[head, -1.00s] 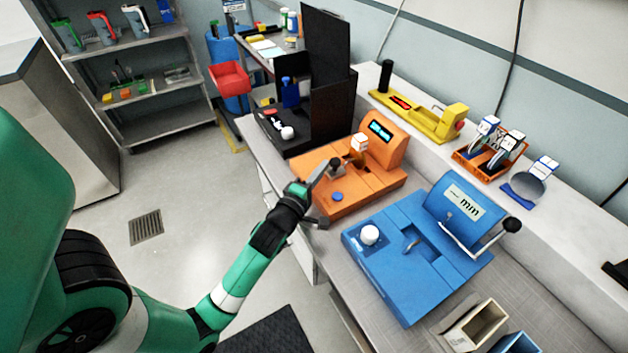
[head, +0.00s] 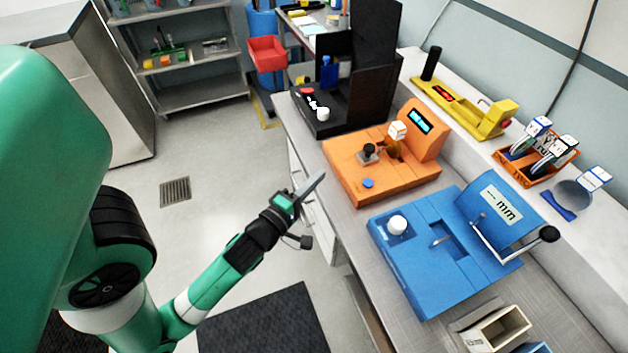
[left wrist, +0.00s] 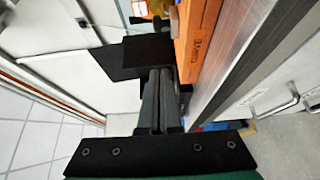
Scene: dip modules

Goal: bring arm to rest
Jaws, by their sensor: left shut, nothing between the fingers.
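My left gripper (head: 309,187) is shut and empty. My right gripper is in neither view.
An orange rack (head: 512,170) stands behind. The floor (head: 215,150) left of the bench is clear.

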